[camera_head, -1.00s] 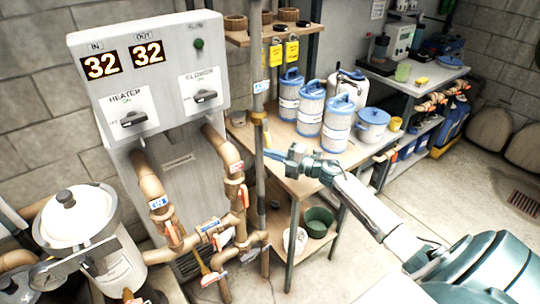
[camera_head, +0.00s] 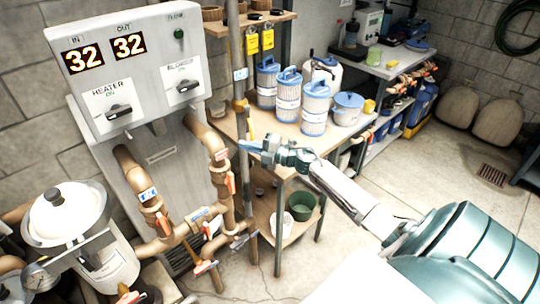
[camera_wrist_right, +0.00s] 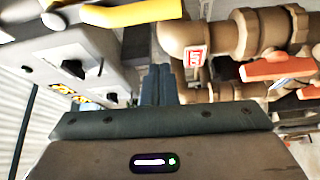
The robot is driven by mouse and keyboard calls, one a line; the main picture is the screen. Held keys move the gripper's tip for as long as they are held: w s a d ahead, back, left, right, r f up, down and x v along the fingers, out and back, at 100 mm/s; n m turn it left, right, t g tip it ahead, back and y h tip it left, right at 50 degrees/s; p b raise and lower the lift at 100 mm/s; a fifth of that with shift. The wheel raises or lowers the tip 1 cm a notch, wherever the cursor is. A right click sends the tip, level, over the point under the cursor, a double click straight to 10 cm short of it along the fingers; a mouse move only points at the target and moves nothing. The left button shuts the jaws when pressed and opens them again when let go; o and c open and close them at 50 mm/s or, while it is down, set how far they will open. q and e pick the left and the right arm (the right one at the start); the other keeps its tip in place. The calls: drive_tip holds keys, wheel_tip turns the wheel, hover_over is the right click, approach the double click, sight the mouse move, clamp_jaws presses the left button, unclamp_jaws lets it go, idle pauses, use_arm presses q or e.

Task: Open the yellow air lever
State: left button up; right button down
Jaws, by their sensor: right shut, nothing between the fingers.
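In the right wrist view the yellow lever (camera_wrist_right: 130,13) is large at the top, up and left of the fingers, next to a metal nut. A gap shows between fingers and lever there. My left gripper is not in view.
Brown pipes with orange handles (camera_head: 162,220) run below the grey heater panel (camera_head: 130,70). A shelf with blue and white filter cartridges (camera_head: 314,108) stands behind my right arm. A white-lidded pot filter (camera_head: 65,215) is at lower left. Floor is clear at centre right.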

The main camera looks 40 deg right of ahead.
use_arm(q)
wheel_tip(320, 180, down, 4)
drive_tip(key=b, duration=0.3)
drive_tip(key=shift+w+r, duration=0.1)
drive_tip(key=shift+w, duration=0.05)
use_arm(e)
drive_tip(key=v, duration=1)
drive_tip(key=shift+w+d, duration=0.2)
drive_tip(key=shift+d, duration=0.1)
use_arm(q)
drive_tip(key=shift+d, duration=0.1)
use_arm(e)
drive_tip(key=shift+r, duration=0.15)
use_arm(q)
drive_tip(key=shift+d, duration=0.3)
